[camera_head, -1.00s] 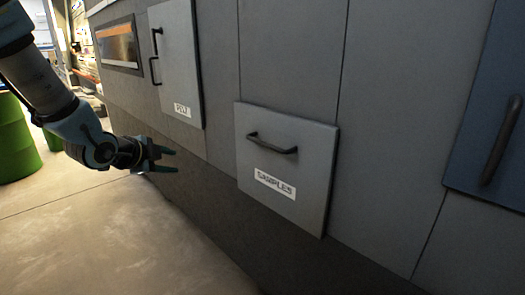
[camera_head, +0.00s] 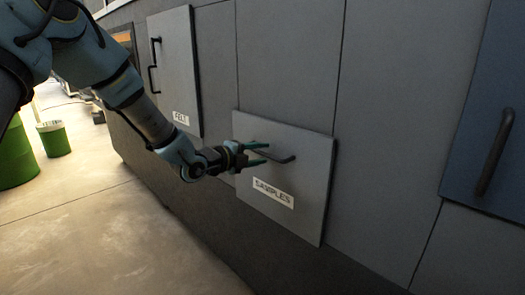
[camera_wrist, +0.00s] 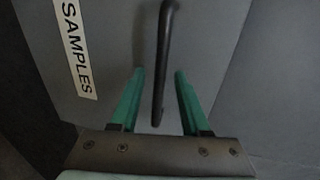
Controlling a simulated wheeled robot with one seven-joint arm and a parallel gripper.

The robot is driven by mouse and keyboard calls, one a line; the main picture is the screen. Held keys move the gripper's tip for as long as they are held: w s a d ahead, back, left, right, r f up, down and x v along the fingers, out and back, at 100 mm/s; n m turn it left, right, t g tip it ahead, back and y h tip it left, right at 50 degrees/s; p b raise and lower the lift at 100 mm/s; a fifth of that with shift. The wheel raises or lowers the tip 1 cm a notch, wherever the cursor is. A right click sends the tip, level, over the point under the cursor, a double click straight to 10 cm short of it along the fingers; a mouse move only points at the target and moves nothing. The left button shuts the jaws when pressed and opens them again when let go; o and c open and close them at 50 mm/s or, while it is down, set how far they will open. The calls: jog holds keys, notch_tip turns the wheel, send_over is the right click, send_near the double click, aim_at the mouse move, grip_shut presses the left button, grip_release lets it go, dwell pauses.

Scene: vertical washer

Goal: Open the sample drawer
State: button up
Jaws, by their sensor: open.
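The sample drawer (camera_head: 305,210) is a grey square front in the wall, with a white SAMPLES label (camera_head: 273,193) and a dark bar handle (camera_head: 284,160). It looks shut. My gripper (camera_head: 262,154) is open at the left part of the handle. In the wrist view the handle (camera_wrist: 163,60) runs lengthwise, and its lower end lies between the two green fingers of my gripper (camera_wrist: 157,88), with a gap on each side. The label also shows in the wrist view (camera_wrist: 76,45). How deep the handle sits between the fingers is hard to tell.
A taller grey panel labelled FELT (camera_head: 178,75) with dark handles is to the left. A blue door (camera_head: 500,110) with a dark handle is at the right. Green drums (camera_head: 18,160) stand far left. The floor (camera_head: 140,240) before the wall is clear.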

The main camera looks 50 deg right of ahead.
jog(key=shift+d+f, duration=0.2)
jog(key=shift+d, duration=0.4)
grip_shut()
dwell(1.1)
